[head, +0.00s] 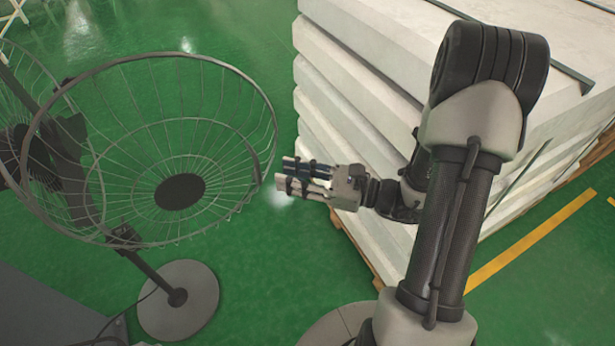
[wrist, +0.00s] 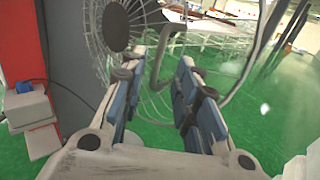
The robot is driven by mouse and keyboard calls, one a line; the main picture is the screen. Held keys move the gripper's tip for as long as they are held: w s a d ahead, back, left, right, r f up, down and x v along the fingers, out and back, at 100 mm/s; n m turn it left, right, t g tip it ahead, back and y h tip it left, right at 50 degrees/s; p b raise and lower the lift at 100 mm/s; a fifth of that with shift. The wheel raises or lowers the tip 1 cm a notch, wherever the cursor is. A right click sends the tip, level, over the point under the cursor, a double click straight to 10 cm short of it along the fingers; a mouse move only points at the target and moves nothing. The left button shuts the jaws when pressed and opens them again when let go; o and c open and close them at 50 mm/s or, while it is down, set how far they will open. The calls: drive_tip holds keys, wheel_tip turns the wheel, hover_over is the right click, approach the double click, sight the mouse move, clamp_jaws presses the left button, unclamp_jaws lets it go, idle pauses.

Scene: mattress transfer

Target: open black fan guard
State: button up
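The black fan guard (head: 183,243) is a round wire cage with a dark centre disc. In the head view it stands swung out at an angle from the fan (head: 20,155), whose rear cage and dark middle are at the far left. My gripper (head: 286,172) is just right of the guard's right rim, with a small visible gap. In the wrist view my gripper (wrist: 161,72) has its two blue-padded fingers apart, with nothing clearly held. The guard's wires and disc (wrist: 110,28) appear beyond the left finger, and a dark curved bar (wrist: 176,45) shows beyond the gap.
The fan's round base (head: 178,300) stands on the green floor below the guard. A tall stack of white mattresses (head: 350,100) on a wooden pallet is close to the right of my gripper and behind my arm. Green floor is clear behind the guard.

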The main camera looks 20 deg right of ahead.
drive_tip(key=v, duration=0.3)
drive_tip(key=shift+s+d, duration=0.25)
drive_tip(key=shift+d, duration=0.1)
drive_tip(key=s+a+n+g+h+b, duration=0.4)
drive_tip(key=s+a+n+g, duration=0.8)
drive_tip(key=s+n, duration=0.15)
drive_tip(key=s+d+r+n+t+h+b, duration=0.1)
drive_tip(key=s+d+n+t+h+b, duration=0.2)
drive_tip(key=n+h, duration=0.7)
drive_tip(key=shift+s+d+n+t+b, duration=0.15)
drive_tip(key=shift+d+n+t+b, duration=0.95)
drive_tip(key=shift+d, duration=1)
drive_tip(key=shift+r, duration=0.1)
